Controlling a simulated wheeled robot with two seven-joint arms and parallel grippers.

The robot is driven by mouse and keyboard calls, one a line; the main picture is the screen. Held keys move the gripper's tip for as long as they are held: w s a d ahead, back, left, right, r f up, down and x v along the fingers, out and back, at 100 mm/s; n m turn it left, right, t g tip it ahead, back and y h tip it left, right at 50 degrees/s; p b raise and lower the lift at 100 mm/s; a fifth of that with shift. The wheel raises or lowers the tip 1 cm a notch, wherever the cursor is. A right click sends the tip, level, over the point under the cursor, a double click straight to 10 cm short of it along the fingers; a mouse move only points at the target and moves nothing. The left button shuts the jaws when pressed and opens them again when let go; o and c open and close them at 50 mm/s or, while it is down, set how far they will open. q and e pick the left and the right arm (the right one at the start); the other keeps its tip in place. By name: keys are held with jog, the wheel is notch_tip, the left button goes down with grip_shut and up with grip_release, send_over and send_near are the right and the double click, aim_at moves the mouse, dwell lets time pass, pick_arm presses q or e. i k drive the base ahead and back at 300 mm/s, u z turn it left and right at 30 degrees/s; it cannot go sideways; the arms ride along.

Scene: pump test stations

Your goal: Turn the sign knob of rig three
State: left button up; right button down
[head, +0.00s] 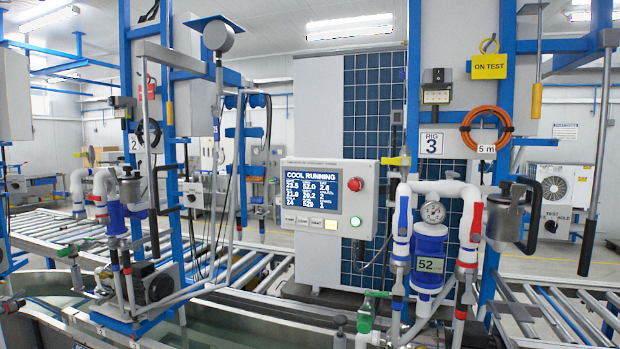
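A yellow "ON TEST" sign (489,67) hangs near the top of that rig. To the right, a pale plate (566,218) has small lettering that seems to read TEST and HOLD. A dark round knob (551,226) sits on this plate; its exact pointing is too small to tell. A dark grey jug-like part with a black handle (505,215) is just left of the plate and may cover its edge. Neither of my grippers shows in the head view.
A control panel (329,199) reads "COOL RUNNING". A blue pump unit labelled 52 (430,256) with white pipes stands before rig three. A rod with a black grip (587,248) hangs right of the knob. An orange hose coil (487,130) hangs above. Roller conveyors (560,310) lie at lower right.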

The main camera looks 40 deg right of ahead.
aim_at(552, 226)
jog(key=z, duration=2.4)
jog(key=k, duration=0.4)
jog(key=z, duration=1.35)
jog(key=i, duration=1.6)
jog(key=u, duration=0.3)
